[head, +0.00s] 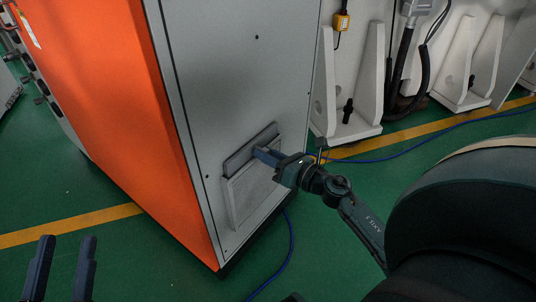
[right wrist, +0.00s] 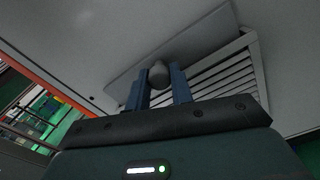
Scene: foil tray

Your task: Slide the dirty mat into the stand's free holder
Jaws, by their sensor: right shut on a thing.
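My right gripper (head: 262,153) is at the vent on the cabinet's grey side. In the right wrist view its fingers (right wrist: 158,80) are shut on a rounded grey knob (right wrist: 158,72). The knob stands out from a flat grey cover plate (right wrist: 205,42). The plate (head: 238,157) lies across the upper part of a slatted vent (head: 248,196), whose slats also show in the wrist view (right wrist: 225,75). My left gripper (head: 67,240) is open and empty at the lower left, away from the cabinet. I cannot make out the dirty mat or the stand in either view.
The tall orange and grey cabinet (head: 240,70) fills the middle. A blue cable (head: 288,250) runs over the green floor beside it. White brackets (head: 345,100) stand at the back right, behind a yellow floor line (head: 415,133). The floor at the lower left is clear.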

